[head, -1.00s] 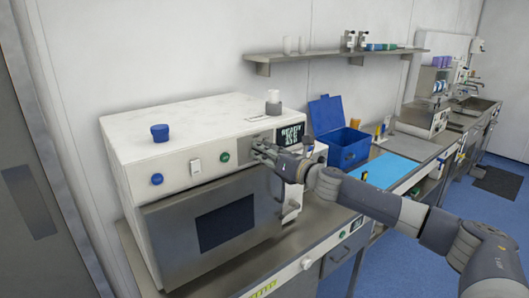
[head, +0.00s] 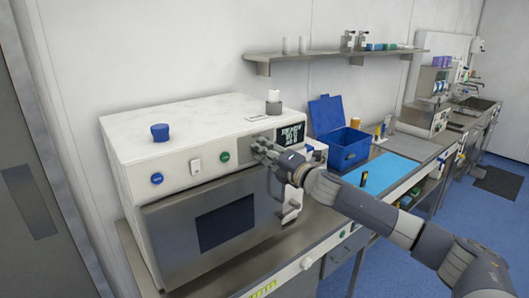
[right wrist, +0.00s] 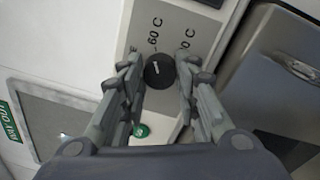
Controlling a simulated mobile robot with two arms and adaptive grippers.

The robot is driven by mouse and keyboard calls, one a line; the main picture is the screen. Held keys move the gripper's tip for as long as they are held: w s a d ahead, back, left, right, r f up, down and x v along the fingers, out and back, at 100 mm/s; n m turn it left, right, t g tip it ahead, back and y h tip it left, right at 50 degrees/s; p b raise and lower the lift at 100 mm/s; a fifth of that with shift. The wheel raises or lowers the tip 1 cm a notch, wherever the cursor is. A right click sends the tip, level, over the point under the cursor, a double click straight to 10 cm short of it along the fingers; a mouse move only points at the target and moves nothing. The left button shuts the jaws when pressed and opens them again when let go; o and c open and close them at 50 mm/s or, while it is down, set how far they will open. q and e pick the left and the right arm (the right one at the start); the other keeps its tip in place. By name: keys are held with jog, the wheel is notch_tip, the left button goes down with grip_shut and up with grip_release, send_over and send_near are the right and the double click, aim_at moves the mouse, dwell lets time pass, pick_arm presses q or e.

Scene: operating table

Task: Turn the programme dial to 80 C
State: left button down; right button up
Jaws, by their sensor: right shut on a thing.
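The programme dial is a small black round knob (right wrist: 160,72) on a grey panel of the white-topped machine (head: 205,120). In the right wrist view, a "60 C" label (right wrist: 154,36) is above the dial, and another label ending in "0 C" (right wrist: 187,38) is partly hidden by a finger. A short pale mark shows on the dial; its exact heading is hard to read. My right gripper (right wrist: 162,80) is shut on the dial, one finger on each side. In the head view my right gripper (head: 262,152) hides the dial. My left gripper is out of view.
A dark display (head: 291,134) with white text starting "READY" is right of the gripper. A green button (head: 225,157), a white switch (head: 196,167) and a blue button (head: 157,179) are to the left. The machine's door (head: 215,230) is below; an open blue box (head: 347,147) stands right.

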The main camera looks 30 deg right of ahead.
jog(key=m+h+p, duration=0.1)
jog(key=m+p, duration=0.1)
jog(key=m, duration=1.1)
jog(key=shift+a, duration=0.1)
jog(key=shift+m, duration=0.3)
jog(key=o, duration=1.1)
jog(key=shift+s+d+f, duration=0.1)
jog(key=shift+s, duration=1.9)
jog(key=shift+s+d+f, duration=0.1)
jog(key=shift+s+f, duration=0.05)
jog(key=shift+s, duration=1.8)
jog(key=shift+s+d+f, duration=0.1)
jog(key=shift+s, duration=1.9)
